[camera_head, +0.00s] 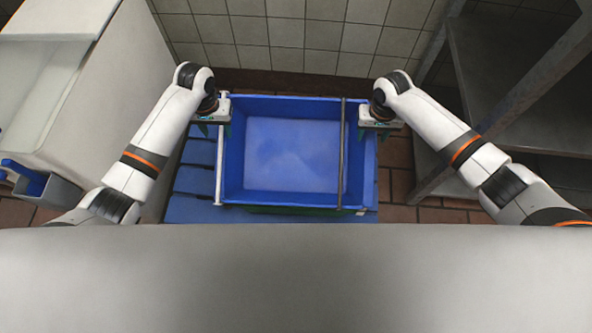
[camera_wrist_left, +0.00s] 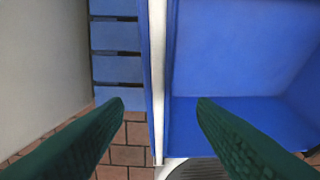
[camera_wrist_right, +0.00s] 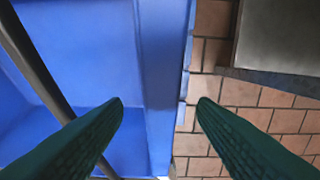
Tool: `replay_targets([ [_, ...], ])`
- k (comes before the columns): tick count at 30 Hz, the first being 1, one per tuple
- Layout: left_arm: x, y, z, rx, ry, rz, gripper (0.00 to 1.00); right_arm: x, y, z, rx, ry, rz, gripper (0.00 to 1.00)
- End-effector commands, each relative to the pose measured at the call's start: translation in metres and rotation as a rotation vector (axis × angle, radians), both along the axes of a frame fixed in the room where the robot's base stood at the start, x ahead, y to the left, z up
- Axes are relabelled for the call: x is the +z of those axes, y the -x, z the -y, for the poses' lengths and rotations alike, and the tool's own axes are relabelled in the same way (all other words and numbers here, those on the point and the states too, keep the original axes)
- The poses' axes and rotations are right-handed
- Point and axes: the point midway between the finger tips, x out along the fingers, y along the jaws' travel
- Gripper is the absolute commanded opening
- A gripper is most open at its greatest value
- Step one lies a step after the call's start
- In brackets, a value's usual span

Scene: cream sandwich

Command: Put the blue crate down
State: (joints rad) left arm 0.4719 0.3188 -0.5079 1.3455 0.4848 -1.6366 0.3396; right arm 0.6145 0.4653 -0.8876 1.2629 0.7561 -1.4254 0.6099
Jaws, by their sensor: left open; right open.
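The blue crate (camera_head: 290,198) is upright and empty, in the middle of the head view above a blue slatted pallet (camera_head: 190,208). A thin green edge shows under its front side; what lies beneath is hidden. My left gripper (camera_head: 222,130) is at the crate's left wall and my right gripper (camera_head: 368,128) at its right wall. In the left wrist view the open fingers (camera_wrist_left: 160,102) straddle the left wall and its pale bar, with gaps both sides. In the right wrist view the open fingers (camera_wrist_right: 160,102) straddle the right wall, also apart from it.
A tiled wall (camera_head: 300,45) stands close behind the crate. A white cabinet (camera_head: 110,85) is at left and a grey metal shelf rack (camera_head: 510,90) at right. Brown floor tiles (camera_head: 400,190) show between the pallet and the rack. A grey surface (camera_head: 300,280) fills the foreground.

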Motion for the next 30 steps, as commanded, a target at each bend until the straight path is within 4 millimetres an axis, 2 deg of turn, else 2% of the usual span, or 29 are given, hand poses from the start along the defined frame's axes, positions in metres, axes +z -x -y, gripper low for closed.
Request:
replay_targets([
  [3, 0.029, -0.001, 0.0, 0.0, 0.001, 0.005, 0.52, 0.0, 0.0, 0.0, 0.0, 0.0, 0.0, 0.53],
  [9, 0.067, -0.001, 0.0, 0.0, 0.001, 0.005, 0.52, 0.0, 0.0, 0.0, 0.0, 0.0, 0.0, 0.53],
  [12, 0.08, -0.001, 0.001, 0.001, 0.0, 0.002, 0.52, 0.0, 0.0, 0.0, 0.0, 0.0, 0.0, 0.53],
  [17, 0.089, 0.0, 0.0, 0.001, -0.001, 0.0, 0.52, 0.003, 0.0, 0.0, 0.0, -0.001, 0.001, 0.53],
  [22, 0.09, 0.0, 0.0, 0.001, 0.0, 0.0, 0.52, 0.025, -0.001, 0.0, 0.001, -0.002, 0.003, 0.53],
  [30, 0.09, 0.0, 0.0, 0.001, 0.0, 0.0, 0.52, 0.083, -0.001, 0.0, 0.001, -0.001, 0.003, 0.53],
])
